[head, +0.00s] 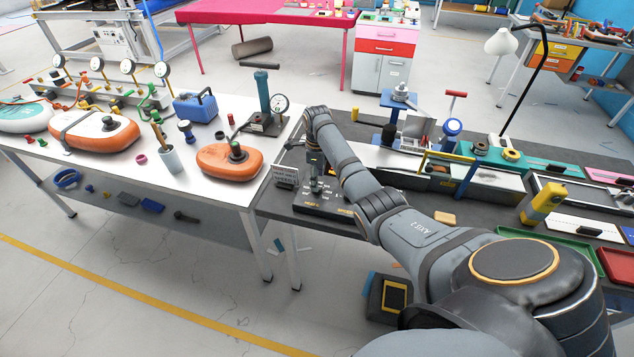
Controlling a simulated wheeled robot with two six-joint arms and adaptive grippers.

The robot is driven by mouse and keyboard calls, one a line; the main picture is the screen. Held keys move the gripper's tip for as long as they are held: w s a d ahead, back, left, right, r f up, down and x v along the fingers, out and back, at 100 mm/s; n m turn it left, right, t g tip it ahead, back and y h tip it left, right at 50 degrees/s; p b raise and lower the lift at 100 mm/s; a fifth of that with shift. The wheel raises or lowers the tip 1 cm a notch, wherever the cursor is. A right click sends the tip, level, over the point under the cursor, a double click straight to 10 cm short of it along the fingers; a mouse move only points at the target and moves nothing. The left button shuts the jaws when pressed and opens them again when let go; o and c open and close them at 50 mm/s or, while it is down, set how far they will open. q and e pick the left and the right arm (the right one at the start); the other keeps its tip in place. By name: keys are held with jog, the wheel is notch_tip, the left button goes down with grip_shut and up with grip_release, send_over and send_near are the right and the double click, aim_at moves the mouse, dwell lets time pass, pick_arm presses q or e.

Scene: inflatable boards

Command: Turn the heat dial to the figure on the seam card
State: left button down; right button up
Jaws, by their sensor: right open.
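My right arm reaches over the dark workbench (268,203), and its gripper (315,167) points down over a black control panel (325,204) with white marks and yellow lettering. A small greenish knob (316,185), which looks like the heat dial, is just below the open fingers. I cannot tell whether they touch it, and its setting is too small to read. The seam card (285,172) appears to be the small white printed card standing left of the gripper; its figure is not legible. My left gripper is not in view.
A white table (235,200) on the left carries orange inflatable boards (228,160) and a pump with a gauge (263,115). Right of my forearm are a sealing machine (470,178), a yellow bottle (543,203) and trays (555,252).

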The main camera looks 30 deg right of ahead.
jog(key=shift+f, duration=1.5)
jog(key=c, duration=1.2)
